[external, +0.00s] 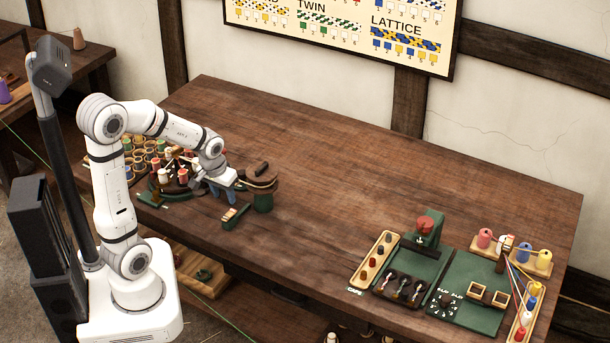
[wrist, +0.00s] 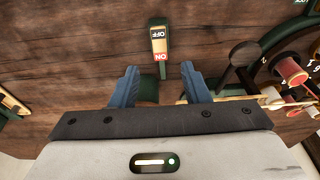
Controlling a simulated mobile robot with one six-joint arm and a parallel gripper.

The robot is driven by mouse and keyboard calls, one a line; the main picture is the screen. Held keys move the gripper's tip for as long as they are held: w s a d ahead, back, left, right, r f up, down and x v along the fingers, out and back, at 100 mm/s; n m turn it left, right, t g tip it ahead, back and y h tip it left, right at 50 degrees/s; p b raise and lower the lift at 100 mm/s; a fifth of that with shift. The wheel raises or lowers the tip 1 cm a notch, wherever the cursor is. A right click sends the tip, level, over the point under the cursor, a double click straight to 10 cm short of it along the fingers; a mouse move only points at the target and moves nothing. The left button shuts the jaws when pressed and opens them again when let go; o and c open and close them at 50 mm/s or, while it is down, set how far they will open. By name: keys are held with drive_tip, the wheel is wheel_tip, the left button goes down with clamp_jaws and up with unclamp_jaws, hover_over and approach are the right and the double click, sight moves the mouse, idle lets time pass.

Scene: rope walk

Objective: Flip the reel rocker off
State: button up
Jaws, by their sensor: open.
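The reel rocker (wrist: 159,42) is a small cream switch on a green base, just beyond my fingertips in the wrist view. Its OFF end is farther from my gripper and its red ON end nearer; the lettering appears upside down. I cannot tell which end is pressed down. In the external view the rocker (external: 235,215) sits near the table's front edge, a little to the right of my gripper (external: 217,194). My gripper (wrist: 158,76) is open, its two blue fingers apart with nothing held between them, and not touching the rocker.
A green post with a wooden top (external: 263,198) stands close to the right of my gripper. A round stand with colored spools (wrist: 287,70) is on the right in the wrist view. Green boards with spools and trays (external: 470,300) lie at the table's right end. The table's middle is clear.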

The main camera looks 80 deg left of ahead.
sight(229, 214)
drive_tip(key=shift+g+h, duration=0.8)
drive_tip(key=f+p, duration=0.1)
drive_tip(key=f, duration=0.1)
drive_tip(key=f+p, duration=0.1)
drive_tip(key=f, duration=0.2)
drive_tip(key=w+a+f+p, duration=0.1)
drive_tip(key=f, duration=0.1)
drive_tip(key=shift+w+a+f+p, duration=0.1)
drive_tip(key=shift+f+p, duration=0.05)
drive_tip(key=shift+p, duration=0.2)
